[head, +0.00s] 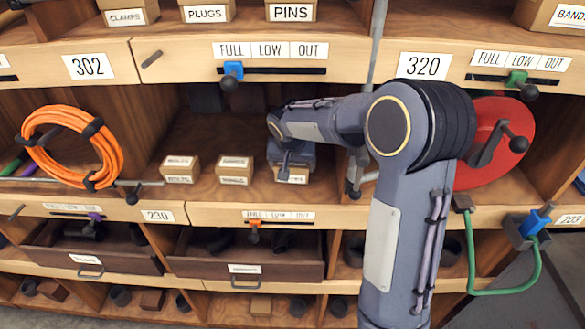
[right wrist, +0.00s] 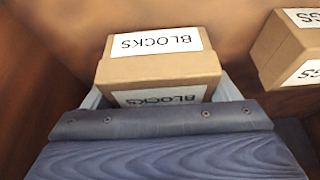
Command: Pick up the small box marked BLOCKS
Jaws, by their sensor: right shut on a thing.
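The small cardboard box marked BLOCKS (right wrist: 158,68) sits upright between the fingers of my right gripper (right wrist: 162,92) in the right wrist view. The fingers are shut on its sides, and its lettering appears upside down there. In the head view, my right gripper (head: 292,162) reaches into the middle shelf compartment. It covers most of the box (head: 292,176), leaving part of its front and white label in sight. I cannot tell whether the box touches the shelf. My left gripper is not in view.
Two similar small boxes, one on the left (head: 180,169) and one nearer (head: 234,170), stand left of the held box. An orange cable coil (head: 70,148) hangs at left. A red disc (head: 500,130) with a crank is at right. The compartment's side walls and upper shelf enclose the gripper.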

